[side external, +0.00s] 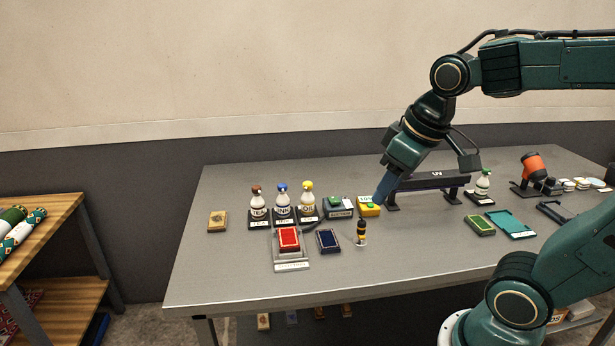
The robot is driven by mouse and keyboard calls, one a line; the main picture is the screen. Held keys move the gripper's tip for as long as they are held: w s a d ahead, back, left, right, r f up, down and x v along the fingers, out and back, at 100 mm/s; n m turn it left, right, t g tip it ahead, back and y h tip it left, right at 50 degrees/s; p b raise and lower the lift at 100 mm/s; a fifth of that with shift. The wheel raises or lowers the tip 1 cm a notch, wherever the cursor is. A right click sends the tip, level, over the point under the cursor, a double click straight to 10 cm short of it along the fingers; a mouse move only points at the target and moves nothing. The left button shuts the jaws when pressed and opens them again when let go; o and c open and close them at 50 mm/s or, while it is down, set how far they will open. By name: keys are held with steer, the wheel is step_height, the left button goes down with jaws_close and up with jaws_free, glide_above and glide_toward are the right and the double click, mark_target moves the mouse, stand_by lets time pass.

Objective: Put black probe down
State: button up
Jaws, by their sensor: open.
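My gripper (379,197) points down and left at the yellow meter (369,206), just in front of the dark UV bar. Its blue end is very close to the meter's right side; I cannot tell whether they touch. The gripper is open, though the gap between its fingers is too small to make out. I cannot surely pick out the black probe. A small black-and-yellow upright tool (361,232) stands on a pale round base in front of the meter. A grey box with a green top (338,207) sits left of the meter, with a dark thin shape beside it.
Three labelled bottles (283,205) stand left of the grey box. A red pad in a tray (289,240) and a dark blue pad (328,241) lie in front. The UV bar (430,181) stands behind right. The table's (240,285) front left is clear.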

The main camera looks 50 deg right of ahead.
steer(key=s+a+t, duration=0.1)
steer(key=s+a, duration=0.2)
steer(key=s, duration=0.2)
steer(key=shift+s+f+y, duration=0.2)
steer(key=shift+f+y, duration=0.05)
steer(key=shift+y, duration=0.05)
steer(key=shift+o, duration=0.5)
steer(key=shift+w, duration=0.1)
stand_by(0.8)
steer(key=n+g, duration=0.5)
steer(key=n, duration=1.3)
glide_above(362, 222)
step_height(362, 222, down, 10)
steer(key=shift+f, duration=4.55)
